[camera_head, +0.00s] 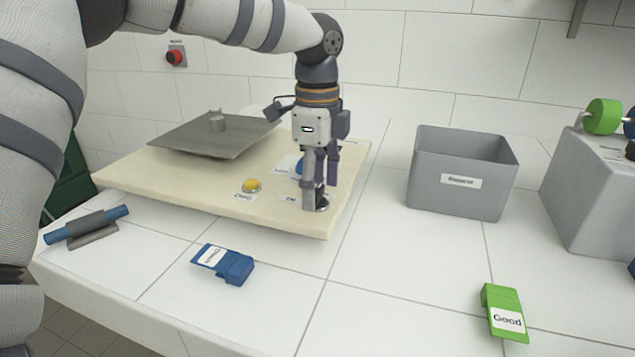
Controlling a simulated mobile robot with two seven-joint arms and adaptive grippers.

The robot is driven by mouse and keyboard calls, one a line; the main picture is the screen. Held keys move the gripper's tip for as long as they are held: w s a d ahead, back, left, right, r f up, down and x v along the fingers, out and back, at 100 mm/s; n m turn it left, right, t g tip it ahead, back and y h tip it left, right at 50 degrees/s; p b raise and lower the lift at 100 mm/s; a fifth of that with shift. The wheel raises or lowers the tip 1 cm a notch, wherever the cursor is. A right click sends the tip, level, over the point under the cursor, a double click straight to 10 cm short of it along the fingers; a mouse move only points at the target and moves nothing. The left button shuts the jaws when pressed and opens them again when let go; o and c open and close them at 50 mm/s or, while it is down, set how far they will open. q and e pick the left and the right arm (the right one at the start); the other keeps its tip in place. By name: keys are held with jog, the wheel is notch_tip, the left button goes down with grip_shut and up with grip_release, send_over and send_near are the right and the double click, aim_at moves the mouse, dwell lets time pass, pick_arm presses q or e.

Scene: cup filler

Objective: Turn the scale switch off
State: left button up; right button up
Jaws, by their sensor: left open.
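The scale is a cream board (190,184) with a grey weighing plate (190,138) at its back left. A small grey weight (217,122) stands on the plate. A yellow button (252,186) and a partly hidden blue button (299,167) are also on the board. My right gripper is not in view.
A grey labelled bin (463,172) stands right of the scale. A blue labelled stamp-like block (223,264) and a green "Good" one (505,312) lie on the white tiled counter. A blue-grey roller (87,226) lies at left. A red button (175,56) is on the wall.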

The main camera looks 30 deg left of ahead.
pick_arm(q)
jog(key=c, duration=1.2)
jog(key=shift+o, duration=0.2)
jog(key=shift+r, duration=0.1)
jog(key=shift+n+p, duration=0.35)
jog(key=shift+n, duration=0.85)
jog(key=n, duration=1)
jog(key=shift+n, duration=2.7)
jog(key=shift+f, duration=0.2)
